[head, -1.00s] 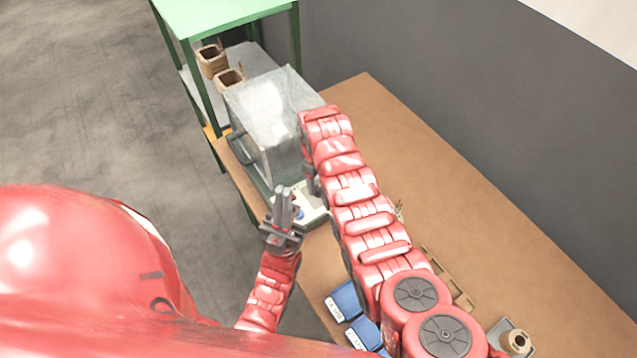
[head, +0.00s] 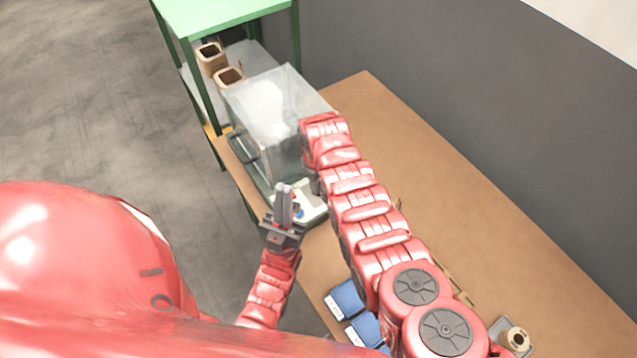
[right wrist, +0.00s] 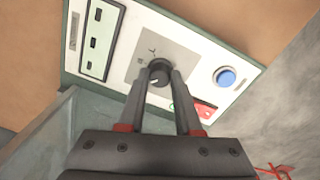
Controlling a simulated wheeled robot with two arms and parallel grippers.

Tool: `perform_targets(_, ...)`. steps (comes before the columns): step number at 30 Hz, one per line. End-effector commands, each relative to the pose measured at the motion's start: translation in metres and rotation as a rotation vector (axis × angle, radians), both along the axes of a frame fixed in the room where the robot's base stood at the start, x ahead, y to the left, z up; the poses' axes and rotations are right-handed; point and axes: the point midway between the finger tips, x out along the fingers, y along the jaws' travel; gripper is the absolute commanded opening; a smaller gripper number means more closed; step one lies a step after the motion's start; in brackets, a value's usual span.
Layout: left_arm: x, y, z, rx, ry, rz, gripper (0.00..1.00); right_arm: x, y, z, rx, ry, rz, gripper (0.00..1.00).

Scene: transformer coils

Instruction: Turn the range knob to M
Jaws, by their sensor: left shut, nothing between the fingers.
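The black range knob (right wrist: 159,73) sits on a grey square of the white control panel (right wrist: 128,45) in the right wrist view. Small marks stand beside it, too small to read surely. My right gripper (right wrist: 160,76) has one finger on each side of the knob, close against it, and looks shut on it. In the head view the right gripper is hidden behind my right arm. The panel (head: 314,207) shows partly there, at the front of a clear-walled box (head: 262,112). My left gripper (head: 284,192) is shut and empty, just left of the panel.
A blue button (right wrist: 226,77), a red switch (right wrist: 204,109) and a display (right wrist: 100,38) share the panel. Blue bins (head: 347,299) lie on the brown table (head: 440,190). A green-framed shelf (head: 215,17) with brown coil forms (head: 210,57) stands at the back left.

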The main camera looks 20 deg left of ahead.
Motion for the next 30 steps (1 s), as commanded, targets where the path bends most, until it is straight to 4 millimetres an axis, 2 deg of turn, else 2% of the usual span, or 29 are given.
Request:
perform_targets(1, 0.000, 0.000, 0.000, 0.000, 0.000, 0.000, 0.00, 0.000, 0.000, 0.000, 0.000, 0.000, 0.000, 0.09)
perform_targets(3, 0.000, 0.000, 0.000, 0.000, 0.000, 0.000, 0.00, 0.000, 0.000, 0.000, 0.000, 0.000, 0.000, 0.00)
perform_targets(17, 0.000, 0.000, -0.008, 0.000, 0.000, 0.000, 0.00, 0.000, -0.001, -0.003, -0.001, 0.002, -0.063, 0.00)
perform_targets(30, 0.000, 0.000, -0.048, 0.000, 0.000, 0.000, 0.00, 0.001, 0.001, -0.006, 0.002, 0.000, -0.395, 0.00)
